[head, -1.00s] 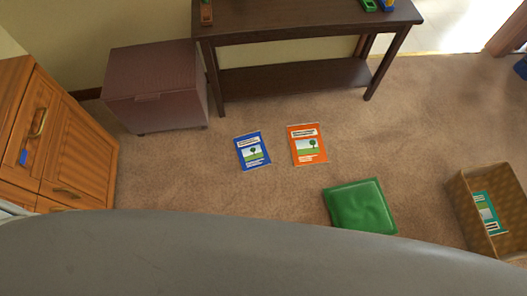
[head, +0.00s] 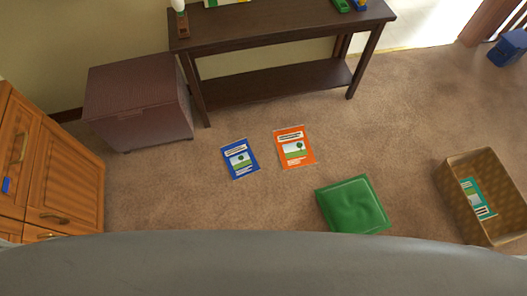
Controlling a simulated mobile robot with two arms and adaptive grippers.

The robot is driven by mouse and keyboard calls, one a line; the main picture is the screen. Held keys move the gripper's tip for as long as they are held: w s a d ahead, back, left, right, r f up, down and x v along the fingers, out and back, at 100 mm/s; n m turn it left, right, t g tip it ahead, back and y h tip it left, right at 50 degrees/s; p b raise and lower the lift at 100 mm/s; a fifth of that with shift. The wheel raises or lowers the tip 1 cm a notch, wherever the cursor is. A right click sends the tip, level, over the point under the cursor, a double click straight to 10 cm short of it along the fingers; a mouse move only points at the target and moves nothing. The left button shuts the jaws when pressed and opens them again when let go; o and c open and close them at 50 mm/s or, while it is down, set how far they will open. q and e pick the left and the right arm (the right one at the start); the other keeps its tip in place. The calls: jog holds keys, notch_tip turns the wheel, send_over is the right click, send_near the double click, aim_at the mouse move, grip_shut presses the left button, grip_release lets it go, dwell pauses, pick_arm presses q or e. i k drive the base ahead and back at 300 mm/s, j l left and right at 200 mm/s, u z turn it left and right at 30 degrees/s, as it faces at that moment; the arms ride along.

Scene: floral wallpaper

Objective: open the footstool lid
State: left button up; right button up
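The footstool (head: 139,101) is a brown-purple box on the carpet at the upper left in the head view. It stands between the wooden cabinet and the dark console table. Its lid (head: 128,86) is closed, with a small lip or handle at the front edge. Neither of my grippers shows in the head view. A large grey part of my own body fills the bottom of the picture.
A wooden cabinet (head: 62,180) stands at the left. A dark console table (head: 270,33) stands at the back. Blue (head: 240,158) and orange (head: 295,147) booklets, a green cushion (head: 353,205) and a wicker basket (head: 451,190) lie on the carpet. Carpet before the footstool is clear.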

aim_at(124, 88)
jog(key=u, duration=1.35)
